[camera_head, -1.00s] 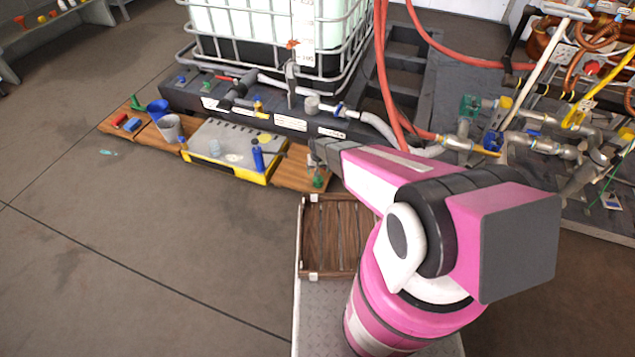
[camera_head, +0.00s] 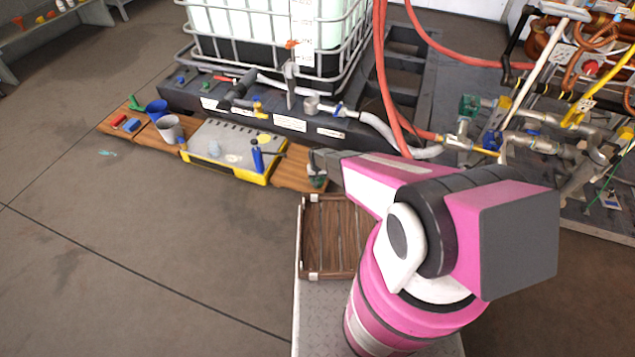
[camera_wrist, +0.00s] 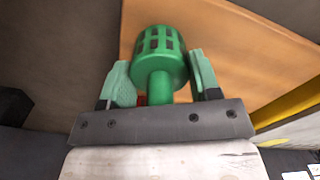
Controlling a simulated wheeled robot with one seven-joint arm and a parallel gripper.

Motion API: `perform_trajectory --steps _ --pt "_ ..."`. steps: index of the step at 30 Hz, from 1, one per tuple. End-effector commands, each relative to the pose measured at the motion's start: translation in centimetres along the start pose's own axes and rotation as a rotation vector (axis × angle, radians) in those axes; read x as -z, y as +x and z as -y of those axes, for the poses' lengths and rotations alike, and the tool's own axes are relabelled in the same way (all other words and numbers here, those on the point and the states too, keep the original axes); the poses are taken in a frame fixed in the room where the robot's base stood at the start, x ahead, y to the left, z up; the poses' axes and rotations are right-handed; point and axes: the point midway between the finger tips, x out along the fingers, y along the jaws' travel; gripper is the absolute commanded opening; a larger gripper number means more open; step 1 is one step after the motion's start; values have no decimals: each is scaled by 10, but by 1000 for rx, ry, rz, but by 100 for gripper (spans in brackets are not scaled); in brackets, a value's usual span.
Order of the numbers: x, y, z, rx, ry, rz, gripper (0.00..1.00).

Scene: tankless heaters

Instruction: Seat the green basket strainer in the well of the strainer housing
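The green basket strainer (camera_wrist: 160,50) stands on a wooden board, with its slotted basket and narrower stem visible in the wrist view. In the head view it shows (camera_head: 318,182) partly hidden under my gripper (camera_head: 318,163). My gripper (camera_wrist: 161,82) has its pale green fingers spread on either side of the strainer, with room beside the stem; it looks open. A round silver cup-like fitting (camera_head: 311,104) sits in the pipe line on the dark beam; it may be the strainer housing, but its well is too small to make out.
A wooden slatted crate (camera_head: 303,240) is in front of my arm. A yellow-edged tray (camera_head: 225,170) with a blue bottle (camera_head: 257,156) lies left of the gripper. A grey cup (camera_head: 170,128) stands farther left. Red hoses (camera_head: 384,90) hang behind the arm.

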Motion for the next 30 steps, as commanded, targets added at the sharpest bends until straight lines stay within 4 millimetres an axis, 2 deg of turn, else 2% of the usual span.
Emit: perform_trajectory --steps 14,20,30 --pt "0 -6 0 0 0 -1 33" --pt "-1 -31 0 0 0 -1 33" --pt "0 -96 -2 0 1 -2 33"
